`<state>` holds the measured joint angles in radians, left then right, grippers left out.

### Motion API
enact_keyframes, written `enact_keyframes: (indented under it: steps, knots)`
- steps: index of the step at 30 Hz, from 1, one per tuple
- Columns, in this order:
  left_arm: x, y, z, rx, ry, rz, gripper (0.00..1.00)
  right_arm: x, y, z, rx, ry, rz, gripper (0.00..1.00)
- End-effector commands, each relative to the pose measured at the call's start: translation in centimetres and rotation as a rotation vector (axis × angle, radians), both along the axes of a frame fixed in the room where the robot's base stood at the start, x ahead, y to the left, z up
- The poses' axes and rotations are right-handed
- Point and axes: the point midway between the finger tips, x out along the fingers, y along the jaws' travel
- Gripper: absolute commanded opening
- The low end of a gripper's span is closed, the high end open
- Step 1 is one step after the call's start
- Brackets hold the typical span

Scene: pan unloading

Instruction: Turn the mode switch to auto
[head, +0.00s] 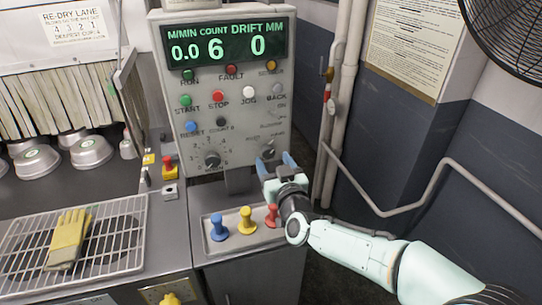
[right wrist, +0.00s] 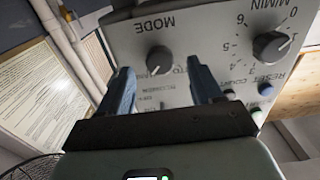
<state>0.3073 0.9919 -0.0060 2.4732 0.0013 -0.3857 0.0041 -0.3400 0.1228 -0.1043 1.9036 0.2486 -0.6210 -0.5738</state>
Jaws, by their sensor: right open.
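The mode switch (head: 268,153) is a dark round knob at the lower right of the grey control panel (head: 180,110). In the right wrist view the mode knob (right wrist: 159,59) appears upside down under the word MODE, with position labels partly hidden by a finger. My right gripper (head: 275,162) is open, its blue fingers just in front of the knob. In the right wrist view the right gripper (right wrist: 162,80) has the knob between and beyond its fingertips; contact cannot be told. My left gripper is out of view.
A speed dial (head: 211,159) sits left of the switch, and several buttons are above. Blue, yellow (head: 246,220) and red pegs stand on the ledge below. A wire rack (head: 110,235) with a yellow glove is at left. Pipes (head: 335,110) run right of the panel.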

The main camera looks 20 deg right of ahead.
Motion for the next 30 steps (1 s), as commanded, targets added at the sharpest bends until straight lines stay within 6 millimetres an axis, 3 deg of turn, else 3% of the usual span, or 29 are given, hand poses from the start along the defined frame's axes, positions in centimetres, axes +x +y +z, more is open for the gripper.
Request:
enact_keyframes:
  steps: [6,16,17,21,22,30]
  knots:
    - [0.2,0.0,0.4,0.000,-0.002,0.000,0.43,2.3,0.0,0.0,0.001,0.000,-0.001,0.65]
    - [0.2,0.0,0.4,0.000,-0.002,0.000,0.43,2.6,0.1,0.0,0.001,0.001,0.000,0.65]
    - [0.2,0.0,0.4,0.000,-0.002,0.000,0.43,2.6,0.1,0.0,0.001,0.001,0.000,0.58]
    - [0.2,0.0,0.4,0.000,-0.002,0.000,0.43,2.6,0.1,0.0,0.001,0.001,0.000,0.13]
    - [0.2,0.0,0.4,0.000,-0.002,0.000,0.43,2.6,0.1,0.0,0.001,0.001,0.000,0.09]
    - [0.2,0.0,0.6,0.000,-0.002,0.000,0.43,2.6,0.1,0.0,-0.017,-0.001,0.000,0.09]
